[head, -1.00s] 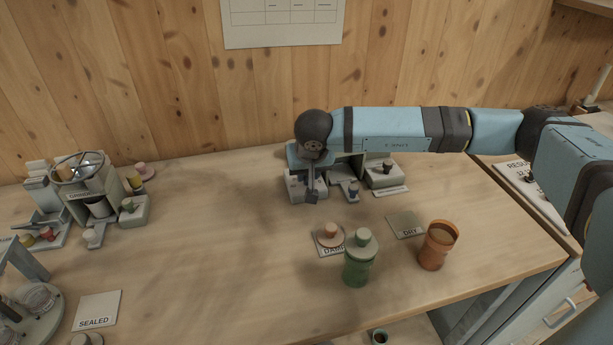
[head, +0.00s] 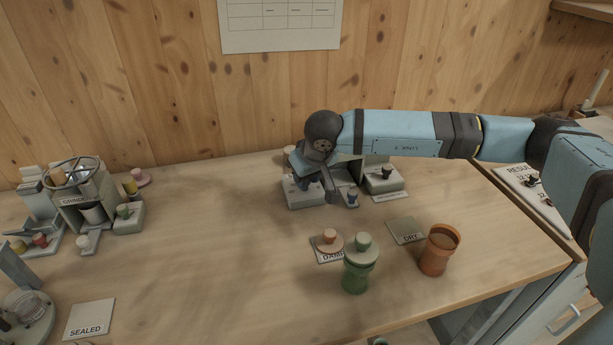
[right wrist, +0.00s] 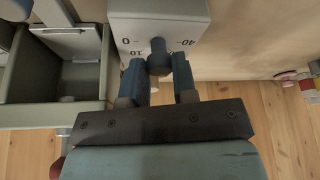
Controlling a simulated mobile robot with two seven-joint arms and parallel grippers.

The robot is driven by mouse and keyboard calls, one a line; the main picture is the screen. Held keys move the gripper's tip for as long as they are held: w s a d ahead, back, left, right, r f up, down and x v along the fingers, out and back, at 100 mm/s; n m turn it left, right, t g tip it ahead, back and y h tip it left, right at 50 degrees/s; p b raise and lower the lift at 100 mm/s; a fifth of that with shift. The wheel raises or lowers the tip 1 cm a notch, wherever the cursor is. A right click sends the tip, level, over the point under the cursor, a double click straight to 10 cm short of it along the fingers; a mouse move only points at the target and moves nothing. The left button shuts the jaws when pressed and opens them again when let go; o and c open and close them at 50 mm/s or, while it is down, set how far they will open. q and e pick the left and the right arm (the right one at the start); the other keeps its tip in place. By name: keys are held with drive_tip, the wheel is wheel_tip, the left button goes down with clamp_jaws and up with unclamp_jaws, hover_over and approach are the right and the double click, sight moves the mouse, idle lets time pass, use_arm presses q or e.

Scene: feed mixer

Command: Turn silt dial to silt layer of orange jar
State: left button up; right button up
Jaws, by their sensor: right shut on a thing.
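The orange jar (head: 434,262) stands open and upright at the right of the table in the head view, brownish material visible inside; its layers cannot be read. My right gripper (head: 328,192) is at a small grey box (head: 301,198) at the back of the table. In the right wrist view my right gripper (right wrist: 159,72) is shut on a dark dial knob (right wrist: 159,57) on a pale face (right wrist: 185,12) marked with numbers, 0, 10 and 40 among them. The fingers hide part of the scale, and no silt label is readable. My left gripper is out of view.
A lidded green jar (head: 357,275) stands left of the orange jar, close to a pinkish lid (head: 329,242) on a card. A DRY card (head: 404,230) lies behind. A results board (head: 535,196) with dark knobs is at right. The table's middle left is clear.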

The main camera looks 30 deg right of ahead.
drive_tip(key=o, duration=0.9)
drive_tip(key=shift+r, duration=0.1)
drive_tip(key=p+v, duration=0.1)
drive_tip(key=v, duration=1.2)
drive_tip(key=shift+s+r, duration=0.1)
drive_tip(key=shift+r, duration=0.2)
